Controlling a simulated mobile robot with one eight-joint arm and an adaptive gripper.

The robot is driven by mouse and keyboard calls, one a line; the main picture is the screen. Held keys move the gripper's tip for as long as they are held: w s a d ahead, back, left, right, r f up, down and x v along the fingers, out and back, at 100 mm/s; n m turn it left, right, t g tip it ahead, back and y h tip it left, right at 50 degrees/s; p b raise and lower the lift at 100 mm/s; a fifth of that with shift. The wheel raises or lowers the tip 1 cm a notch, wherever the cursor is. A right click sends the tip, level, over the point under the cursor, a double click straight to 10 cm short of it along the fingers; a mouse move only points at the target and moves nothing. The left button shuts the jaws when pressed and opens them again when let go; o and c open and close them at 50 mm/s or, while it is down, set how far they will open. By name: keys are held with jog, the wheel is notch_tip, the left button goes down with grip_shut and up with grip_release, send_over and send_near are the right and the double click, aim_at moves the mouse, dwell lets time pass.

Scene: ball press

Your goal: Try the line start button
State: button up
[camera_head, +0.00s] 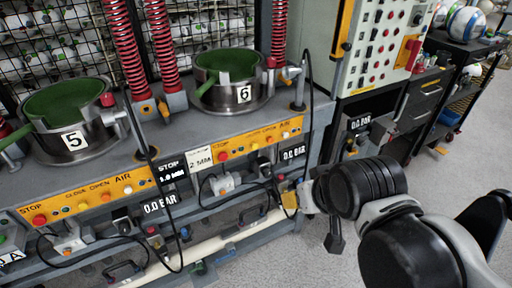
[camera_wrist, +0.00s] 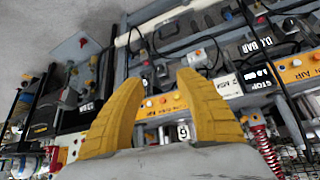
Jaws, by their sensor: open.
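My gripper (camera_wrist: 160,82) is open and empty in the wrist view, with its two yellow fingers spread apart. Behind the fingers is an orange button strip, turned over in that view. In the head view my gripper (camera_head: 290,200) is small, in front of the bench's right end and partly hidden by my arm. A grey control cabinet (camera_head: 362,75) with several red and black buttons stands behind the bench. Orange strips along the bench edge carry coloured buttons, including a red stop button (camera_head: 40,219). I cannot tell which button is the line start.
Two green-topped metal pots, number 5 (camera_head: 73,140) and number 6 (camera_head: 245,94), stand on the bench with red springs beside them. Loose black cables hang along the front. A black cart (camera_head: 425,95) stands at the right.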

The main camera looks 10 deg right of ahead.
grip_shut()
dwell(1.1)
